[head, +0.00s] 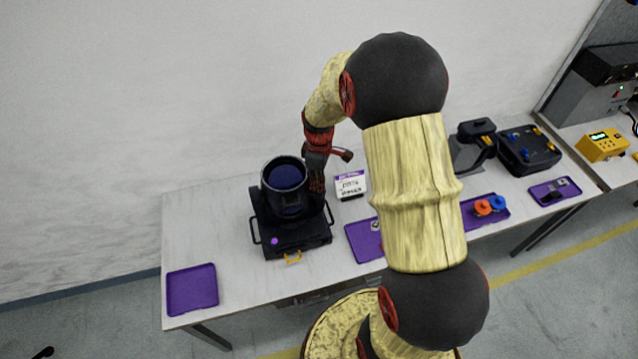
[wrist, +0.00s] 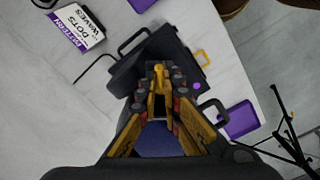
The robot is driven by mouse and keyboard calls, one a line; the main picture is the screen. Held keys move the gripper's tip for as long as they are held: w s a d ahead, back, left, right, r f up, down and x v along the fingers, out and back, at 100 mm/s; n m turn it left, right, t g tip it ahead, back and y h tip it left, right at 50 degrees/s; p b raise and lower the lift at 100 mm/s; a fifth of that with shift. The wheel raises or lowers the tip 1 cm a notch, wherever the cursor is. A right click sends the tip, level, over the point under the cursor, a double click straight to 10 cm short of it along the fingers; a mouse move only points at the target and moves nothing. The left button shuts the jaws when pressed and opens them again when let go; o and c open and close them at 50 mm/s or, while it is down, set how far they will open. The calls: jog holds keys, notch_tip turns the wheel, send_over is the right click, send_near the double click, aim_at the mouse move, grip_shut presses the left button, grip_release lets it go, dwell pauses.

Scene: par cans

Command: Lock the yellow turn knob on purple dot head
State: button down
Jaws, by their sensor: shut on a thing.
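The purple dot head is a black par can (head: 286,190) with a dark blue lens, on a black base (head: 296,236) on the table. A purple dot (head: 274,240) marks the base, and it also shows in the wrist view (wrist: 197,86). My gripper (head: 317,186) is at the right side of the can. In the wrist view its fingers (wrist: 158,98) are closed around a small yellow piece, the turn knob (wrist: 158,76), beside the can. The fingers hide most of the knob, so its angle cannot be told. The blue lens (wrist: 160,141) shows between the fingers.
A white and purple sign (head: 351,185) stands right of the can. A yellow handle (head: 292,258) is on the base's front. An empty purple tray (head: 192,289) lies at left. Red and blue knobs (head: 490,206) and more black equipment (head: 527,149) are at right.

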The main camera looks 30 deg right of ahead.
jog(key=c, duration=2.3)
grip_release()
notch_tip(320, 180, up, 12)
jog(key=shift+r, duration=0.1)
